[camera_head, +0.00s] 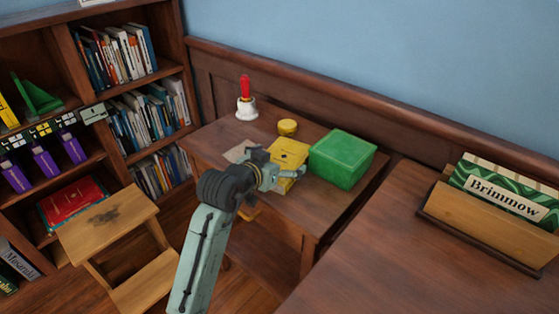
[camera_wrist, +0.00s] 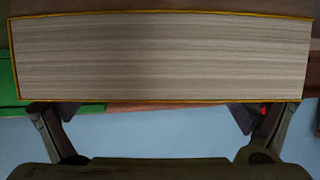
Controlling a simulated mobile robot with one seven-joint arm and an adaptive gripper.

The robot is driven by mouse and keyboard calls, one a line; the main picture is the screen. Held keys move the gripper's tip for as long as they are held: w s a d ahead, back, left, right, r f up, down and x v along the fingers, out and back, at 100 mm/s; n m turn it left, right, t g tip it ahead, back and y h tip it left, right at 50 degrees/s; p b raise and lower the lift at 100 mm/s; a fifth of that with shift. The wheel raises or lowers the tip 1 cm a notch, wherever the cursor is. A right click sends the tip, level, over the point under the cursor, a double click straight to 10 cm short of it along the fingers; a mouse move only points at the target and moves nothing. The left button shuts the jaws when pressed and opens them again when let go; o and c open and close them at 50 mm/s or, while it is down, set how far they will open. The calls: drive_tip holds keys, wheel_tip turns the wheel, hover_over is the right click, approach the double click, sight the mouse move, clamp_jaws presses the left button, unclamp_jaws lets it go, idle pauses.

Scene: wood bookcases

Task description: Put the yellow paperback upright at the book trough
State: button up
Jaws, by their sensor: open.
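The yellow paperback (camera_head: 290,152) lies on the small wooden table, partly hidden by my gripper (camera_head: 277,174) in the head view. In the wrist view, the pale page edge of the paperback (camera_wrist: 160,55) fills the upper part, with thin yellow cover lines around it. My gripper (camera_wrist: 155,112) is open there, its two fingers apart at the book's lower edge in the picture. I cannot tell whether they touch it. The wooden book trough (camera_head: 480,222) stands on the desk at right and holds a green patterned book (camera_head: 510,190) marked "Brimmow".
A green box (camera_head: 342,160) stands close right of the paperback. A round yellow tin (camera_head: 287,127) and a red-handled bell (camera_head: 246,105) stand behind. The desk (camera_head: 400,255) is clear left of the trough. A bookcase and wooden step stool (camera_head: 105,220) are at left.

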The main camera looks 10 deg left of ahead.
drive_tip(key=shift+r, duration=0.15)
drive_tip(key=b+v, duration=0.2)
drive_tip(key=v, duration=1)
